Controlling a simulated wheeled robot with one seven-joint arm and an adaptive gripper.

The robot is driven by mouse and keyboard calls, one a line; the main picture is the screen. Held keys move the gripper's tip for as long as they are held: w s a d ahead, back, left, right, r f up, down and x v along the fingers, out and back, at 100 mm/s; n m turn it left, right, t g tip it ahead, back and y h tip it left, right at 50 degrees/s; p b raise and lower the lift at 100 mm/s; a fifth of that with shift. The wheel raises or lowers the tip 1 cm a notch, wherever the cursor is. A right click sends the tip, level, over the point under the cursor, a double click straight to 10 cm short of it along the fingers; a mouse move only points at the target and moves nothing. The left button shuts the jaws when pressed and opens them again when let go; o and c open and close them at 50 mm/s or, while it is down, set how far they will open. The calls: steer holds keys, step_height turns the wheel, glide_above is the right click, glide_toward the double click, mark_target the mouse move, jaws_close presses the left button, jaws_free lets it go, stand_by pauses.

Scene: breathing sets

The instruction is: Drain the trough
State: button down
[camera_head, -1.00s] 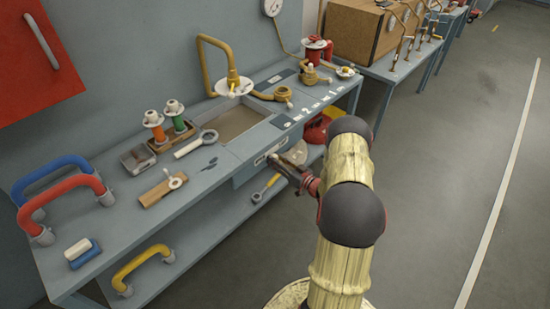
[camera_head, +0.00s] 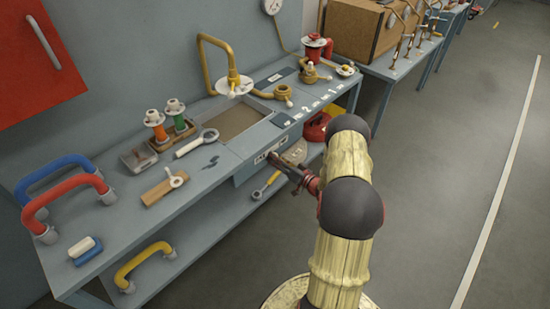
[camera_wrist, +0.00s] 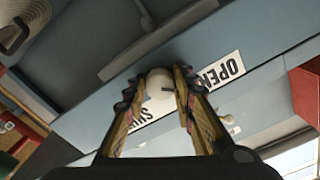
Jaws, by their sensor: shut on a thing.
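The trough (camera_head: 236,121) is a shallow tan-floored basin sunk into the grey bench top. A round white knob (camera_wrist: 159,80) sits over the label between the two words. My gripper (camera_wrist: 157,88) is shut on this knob, one finger on each side. In the head view my gripper (camera_head: 274,159) reaches the trough's front face from the right, and it hides the knob there.
A curved brass tap (camera_head: 204,62) stands behind the trough. A magnifier (camera_head: 195,144), bobbin rack (camera_head: 172,134) and wooden block (camera_head: 163,188) lie left of it. A lower shelf (camera_head: 215,218) holds a yellow handle (camera_head: 145,262) and a red thing (camera_head: 315,127). Open floor lies right.

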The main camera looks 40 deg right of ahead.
steer(key=c, duration=1.5)
jaws_free()
steer(key=shift+o, duration=0.2)
steer(key=shift+s, duration=0.15)
steer(key=s+d, duration=0.1)
steer(key=s, duration=1)
steer(key=shift+s, duration=0.35)
